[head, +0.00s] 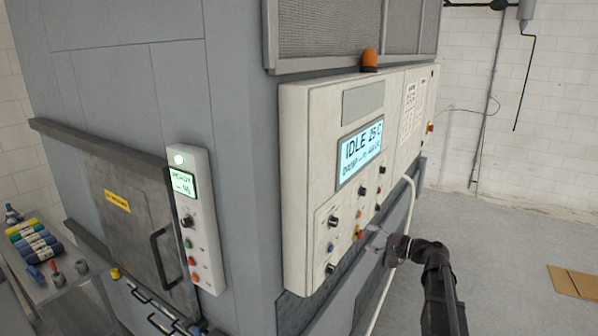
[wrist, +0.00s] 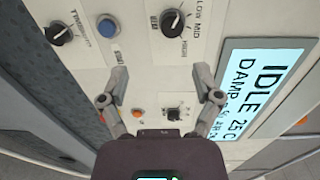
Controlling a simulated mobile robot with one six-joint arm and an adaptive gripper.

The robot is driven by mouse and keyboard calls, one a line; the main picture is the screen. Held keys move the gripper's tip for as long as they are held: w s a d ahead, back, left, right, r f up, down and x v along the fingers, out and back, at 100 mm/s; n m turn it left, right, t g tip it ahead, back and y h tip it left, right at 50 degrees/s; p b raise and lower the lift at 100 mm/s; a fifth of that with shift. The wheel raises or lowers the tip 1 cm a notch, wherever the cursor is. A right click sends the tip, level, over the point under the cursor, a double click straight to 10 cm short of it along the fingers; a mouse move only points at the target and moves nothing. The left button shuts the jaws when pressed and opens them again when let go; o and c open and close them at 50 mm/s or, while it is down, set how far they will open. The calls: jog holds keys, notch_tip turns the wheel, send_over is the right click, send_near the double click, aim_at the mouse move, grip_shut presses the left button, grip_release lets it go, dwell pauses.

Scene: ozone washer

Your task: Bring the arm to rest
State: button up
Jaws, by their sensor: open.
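My gripper (head: 374,238) is at the lower right part of the machine's cream control panel (head: 300,130), in front of its lower controls. In the wrist view my gripper (wrist: 161,85) shows two fingers spread apart with nothing between them. The panel face (wrist: 150,75) lies beyond the fingertips. I cannot tell whether the fingertips touch it. The panel's display (head: 360,152) reads IDLE 25 C, with a second line beginning DAMP. A blue button (wrist: 107,27) and black knobs, one a LOW-MID-HIGH knob (wrist: 173,22), sit above the fingers in the wrist view.
A smaller control box (head: 190,215) with a green light stands beside a door with a handle (head: 160,258). A bench (head: 70,290) holds coloured rolls (head: 35,243). A pale hose (head: 400,250) runs down close to my gripper. Open floor (head: 510,260) with cardboard (head: 574,282) lies to the right.

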jog(key=s+a+f+n+g+h+b, duration=0.1)
jog(key=s+a+f+g+h+b, duration=0.2)
jog(key=f, duration=0.5)
jog(key=s+a+f+n+g+h+b, duration=0.15)
jog(key=s+a+f+b, duration=0.25)
jog(key=f, duration=0.4)
jog(key=s+a+f+n+g+h+b, duration=0.1)
jog(key=s+a+f+n+g+b, duration=0.2)
jog(key=f, duration=0.5)
jog(key=s+f+n+g+h+b, duration=0.2)
jog(key=s+f+h+b, duration=0.6)
jog(key=s+f+b, duration=0.3)
notch_tip(320, 180, down, 4)
jog(key=shift+s+d+f+h, duration=0.25)
jog(key=shift+s+d+h, duration=0.1)
jog(key=shift+s, duration=0.05)
jog(key=shift+g, duration=0.25)
jog(key=shift+c, duration=0.2)
